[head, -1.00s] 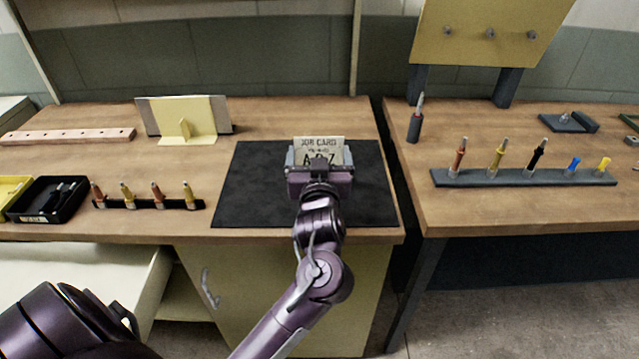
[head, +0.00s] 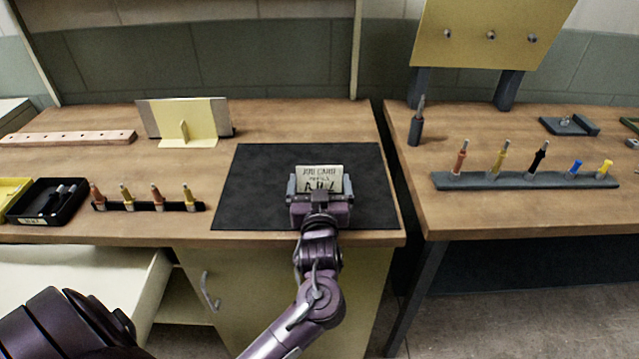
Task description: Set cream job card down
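The cream job card (head: 320,178) is in the head view over the black mat (head: 255,190), its printed face showing. It sits between the two fingers of my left gripper (head: 320,189), which appears shut on it by its side edges. The card's lower part is hidden behind the gripper body. The card is low over the mat's front half; I cannot tell whether it touches the mat. My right gripper is not in view.
Left of the mat are a rack of several small tools (head: 150,206), a black tray (head: 45,203) and a cream stand (head: 185,122). A second bench (head: 520,208) to the right, across a gap, holds another tool rack (head: 525,181). The mat around the card is clear.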

